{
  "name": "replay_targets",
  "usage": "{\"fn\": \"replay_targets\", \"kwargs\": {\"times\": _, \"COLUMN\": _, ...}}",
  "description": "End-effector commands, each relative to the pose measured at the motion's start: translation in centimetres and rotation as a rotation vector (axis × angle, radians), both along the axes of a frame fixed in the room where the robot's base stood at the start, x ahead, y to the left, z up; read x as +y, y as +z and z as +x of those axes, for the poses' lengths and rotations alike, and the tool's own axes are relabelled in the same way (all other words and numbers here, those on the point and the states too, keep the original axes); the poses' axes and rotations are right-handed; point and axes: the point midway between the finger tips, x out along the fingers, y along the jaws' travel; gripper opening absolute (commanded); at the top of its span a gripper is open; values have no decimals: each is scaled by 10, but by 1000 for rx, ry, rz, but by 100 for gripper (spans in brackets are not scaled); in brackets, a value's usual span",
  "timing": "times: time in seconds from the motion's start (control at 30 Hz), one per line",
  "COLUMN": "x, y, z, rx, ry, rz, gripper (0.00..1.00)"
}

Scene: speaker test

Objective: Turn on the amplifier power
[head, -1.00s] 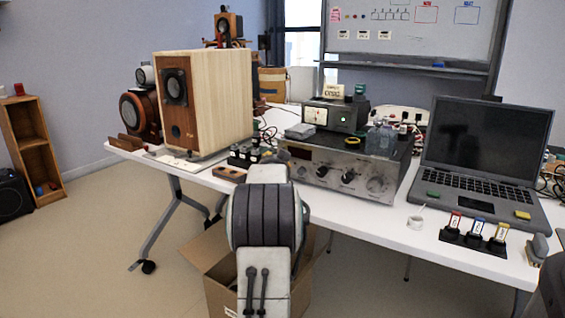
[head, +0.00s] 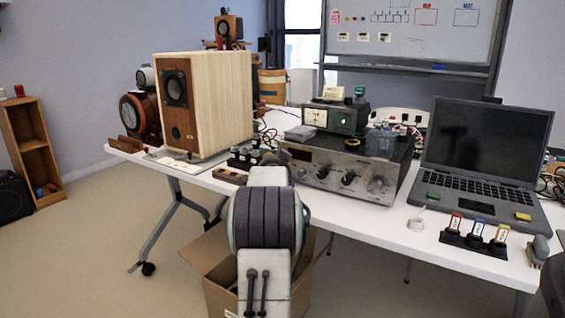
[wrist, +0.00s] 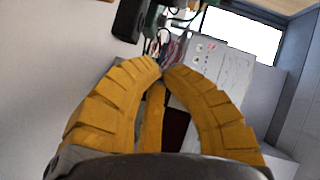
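The amplifier (head: 333,176), a wide silver-fronted unit with a dark top, stands on the white table in the head view. Its front has a row of small controls and several round knobs, the large silver one (head: 377,185) at the right. I cannot tell which control is the power switch. My arm rises in front of the table, left of the amplifier's middle; my gripper is hidden behind it in the head view. In the wrist view, my gripper's (wrist: 162,71) yellow fingers arch together and meet at the tips, with nothing seen between them. The amplifier is not clearly recognisable there.
A small meter unit (head: 335,117) sits on the amplifier. A wooden speaker (head: 215,105) stands at left, with small dark parts (head: 245,157) beside the amplifier. A laptop (head: 485,150) and coloured tagged switches (head: 476,236) are at right. An open cardboard box (head: 205,262) is below.

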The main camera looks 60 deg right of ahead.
Motion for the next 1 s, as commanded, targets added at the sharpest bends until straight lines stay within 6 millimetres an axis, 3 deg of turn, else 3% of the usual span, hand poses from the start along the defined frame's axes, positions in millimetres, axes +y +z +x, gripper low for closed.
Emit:
{"fn": "replay_targets", "kwargs": {"times": 0.57, "x": -2, "y": 0, "z": 0, "rx": 0, "ry": -1, "rz": 0, "gripper": 0}}
{"fn": "replay_targets", "kwargs": {"times": 1.0, "x": 10, "y": -3, "z": -1, "rx": -2, "ry": 6, "rz": 0, "gripper": 0}}
